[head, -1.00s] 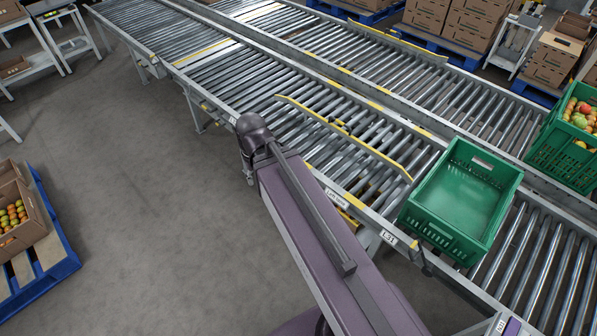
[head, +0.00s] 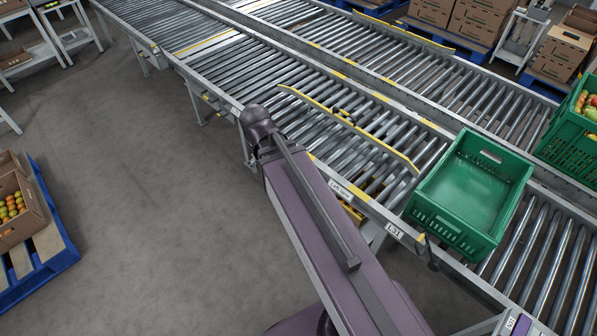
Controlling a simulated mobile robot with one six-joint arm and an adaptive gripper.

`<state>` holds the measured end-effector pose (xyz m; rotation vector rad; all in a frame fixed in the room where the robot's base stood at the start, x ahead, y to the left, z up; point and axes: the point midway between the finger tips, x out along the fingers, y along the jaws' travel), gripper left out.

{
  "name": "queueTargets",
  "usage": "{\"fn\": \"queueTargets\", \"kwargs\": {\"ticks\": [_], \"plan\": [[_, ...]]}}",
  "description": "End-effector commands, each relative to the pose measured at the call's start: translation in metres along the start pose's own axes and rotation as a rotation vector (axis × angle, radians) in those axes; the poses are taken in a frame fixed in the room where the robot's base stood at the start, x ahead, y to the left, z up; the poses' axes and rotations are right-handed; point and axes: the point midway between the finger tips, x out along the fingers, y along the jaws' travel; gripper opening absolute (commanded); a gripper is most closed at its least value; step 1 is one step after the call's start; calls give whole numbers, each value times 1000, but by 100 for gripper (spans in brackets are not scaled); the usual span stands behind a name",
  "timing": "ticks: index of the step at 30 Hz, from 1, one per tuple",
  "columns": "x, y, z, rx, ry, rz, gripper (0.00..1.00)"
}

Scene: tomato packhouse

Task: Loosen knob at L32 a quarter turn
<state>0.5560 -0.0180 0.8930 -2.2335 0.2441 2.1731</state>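I cannot make out an L32 label or its knob. A label reading L31 (head: 394,231) is on the near side rail of the roller conveyor, and a dark fitting with a handle (head: 428,252) hangs from the rail just right of it. A yellow guide rail (head: 350,128) lies slanted across the rollers. My purple arm crosses the lower middle and ends in view at a dark rounded joint close to the near rail. My gripper is not in view. Part of the near rail is hidden behind the arm.
An empty green crate (head: 470,190) sits on the near lane. Another green crate (head: 570,145) with tomatoes is at the right edge. A blue pallet (head: 52,262) bears a carton at left. The grey floor (head: 150,200) left of the conveyor is clear.

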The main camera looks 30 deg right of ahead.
Motion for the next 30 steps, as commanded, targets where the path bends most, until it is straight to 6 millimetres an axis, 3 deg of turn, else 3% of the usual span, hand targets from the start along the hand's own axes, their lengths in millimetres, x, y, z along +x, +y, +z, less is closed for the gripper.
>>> {"fn": "queueTargets", "kwargs": {"ticks": [1,6,30], "plan": [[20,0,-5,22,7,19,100],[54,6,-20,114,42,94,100],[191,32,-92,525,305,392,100]]}}
